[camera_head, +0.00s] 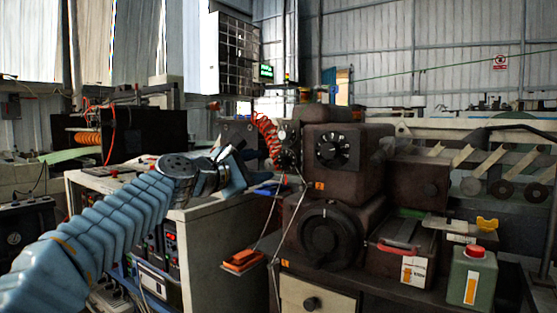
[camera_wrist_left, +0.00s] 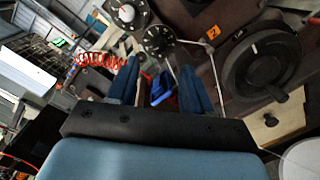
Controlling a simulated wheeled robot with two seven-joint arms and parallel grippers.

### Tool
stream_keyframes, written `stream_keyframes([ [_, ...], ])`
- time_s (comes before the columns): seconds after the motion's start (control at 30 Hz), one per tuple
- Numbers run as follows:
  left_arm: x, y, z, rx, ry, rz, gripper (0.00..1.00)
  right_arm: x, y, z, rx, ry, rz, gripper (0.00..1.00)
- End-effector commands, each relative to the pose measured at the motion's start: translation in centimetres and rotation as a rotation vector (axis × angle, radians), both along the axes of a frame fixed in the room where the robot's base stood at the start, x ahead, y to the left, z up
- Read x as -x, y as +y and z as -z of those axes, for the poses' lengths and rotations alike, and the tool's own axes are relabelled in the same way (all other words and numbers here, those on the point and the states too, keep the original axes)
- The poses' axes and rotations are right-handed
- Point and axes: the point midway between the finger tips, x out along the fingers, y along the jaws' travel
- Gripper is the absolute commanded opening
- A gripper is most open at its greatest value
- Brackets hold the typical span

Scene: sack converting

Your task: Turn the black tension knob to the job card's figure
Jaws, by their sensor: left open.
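A brown machine (camera_head: 352,180) carries several round black controls. A black knob with white dial marks (camera_head: 333,149) is on its upper face. A smaller black dial (camera_head: 288,158) is at its left side, and a large black handwheel (camera_head: 328,236) is lower down. I cannot tell which is the tension knob, nor read any figure. The left wrist view shows a black marked dial (camera_wrist_left: 158,41) beyond the fingertips and the large handwheel (camera_wrist_left: 262,66) at right. My left gripper (camera_head: 245,163) is open and empty, left of the machine; its fingers also show in the left wrist view (camera_wrist_left: 158,80). No job card is legible.
A green bottle with a red cap (camera_head: 472,278) stands at right.

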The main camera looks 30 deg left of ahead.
Motion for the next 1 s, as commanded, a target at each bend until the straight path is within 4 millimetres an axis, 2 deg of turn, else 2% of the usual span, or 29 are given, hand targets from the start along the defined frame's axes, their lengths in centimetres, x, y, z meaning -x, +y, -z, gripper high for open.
stream_keyframes([
  [0.1,-2.8,-0.4,-0.2,0.000,0.002,0.002,0.50,0.0,0.0,-0.9,-0.001,-0.001,-0.001,0.68],
  [0.3,-6.0,-0.8,-0.2,-0.001,0.001,0.001,0.50,0.0,0.1,-1.7,-0.002,0.000,-0.002,0.68],
  [0.47,-7.1,-1.0,-0.1,-0.001,0.000,-0.001,0.50,0.0,0.1,-1.8,-0.002,0.000,-0.004,0.68],
  [0.73,-7.2,-1.0,0.0,-0.001,-0.002,-0.001,0.50,0.0,0.1,-1.8,-0.002,0.000,-0.004,0.68],
  [1.0,-7.1,-1.0,0.0,-0.001,0.000,-0.001,0.10,0.0,0.1,-1.8,-0.002,0.000,-0.004,0.68],
])
